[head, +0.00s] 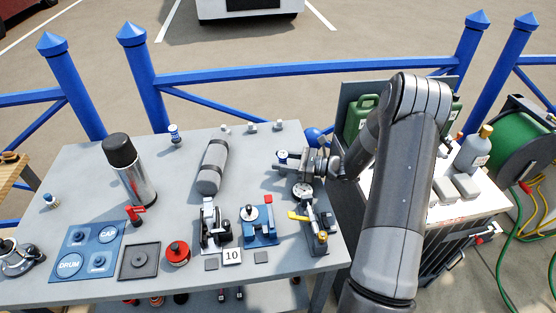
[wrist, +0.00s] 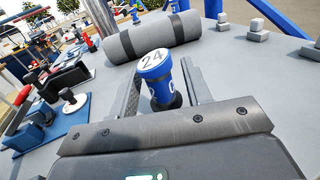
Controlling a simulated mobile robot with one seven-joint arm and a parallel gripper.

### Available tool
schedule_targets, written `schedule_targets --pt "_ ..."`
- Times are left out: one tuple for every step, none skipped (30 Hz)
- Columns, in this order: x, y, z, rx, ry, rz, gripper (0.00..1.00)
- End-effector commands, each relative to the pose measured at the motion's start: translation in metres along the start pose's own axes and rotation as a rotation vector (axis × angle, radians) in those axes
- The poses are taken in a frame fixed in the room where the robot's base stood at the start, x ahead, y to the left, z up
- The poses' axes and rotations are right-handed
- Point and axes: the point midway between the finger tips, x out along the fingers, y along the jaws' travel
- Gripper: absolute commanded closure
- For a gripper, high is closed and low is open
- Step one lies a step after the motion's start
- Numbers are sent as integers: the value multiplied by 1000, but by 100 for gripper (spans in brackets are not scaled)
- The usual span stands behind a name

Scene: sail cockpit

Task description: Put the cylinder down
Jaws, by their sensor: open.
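The cylinder is blue with a white top marked 24, seen in the wrist view (wrist: 156,72) between my two fingers. In the head view the cylinder (head: 282,155) shows as a small white and blue top at the tip of my gripper (head: 280,161), over the right part of the grey table (head: 120,220). My gripper also shows in the wrist view (wrist: 162,90), its fingers apart on either side of the cylinder with a gap visible. The cylinder looks upright or slightly tilted; its lower end is partly hidden, so I cannot tell for sure that it rests on the table.
A grey strapped roll (head: 213,165) lies left of my gripper. Clamps and fixtures, including a blue one (head: 259,228), stand in front. A black-topped flask (head: 130,170) and another small blue-white cylinder (head: 174,134) stand farther left. Small grey blocks (head: 251,127) sit at the back edge.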

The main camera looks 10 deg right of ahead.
Motion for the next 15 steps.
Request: schedule_targets --pt "-11 0 0 1 0 -4 55" --pt "-16 0 -1 1 0 -3 55" --pt "-23 1 -1 1 -1 -3 55" --pt "-29 1 -2 1 -1 -4 55" --pt "-33 2 -2 1 0 -3 55" --pt "-39 2 -3 1 0 -3 55" --pt "-43 2 -3 1 0 -3 55" --pt "-47 2 -3 0 -1 -3 55" --pt "-51 2 -3 0 -1 -1 55" --pt "-53 3 -3 0 -1 -1 53" --pt "-55 3 -3 0 -1 -1 53" --pt "-57 3 -3 0 -1 -1 53" --pt "-58 3 -3 0 -1 -1 53" --pt "-58 3 -3 0 -1 -1 53" --pt "-58 3 -3 0 -1 0 53"
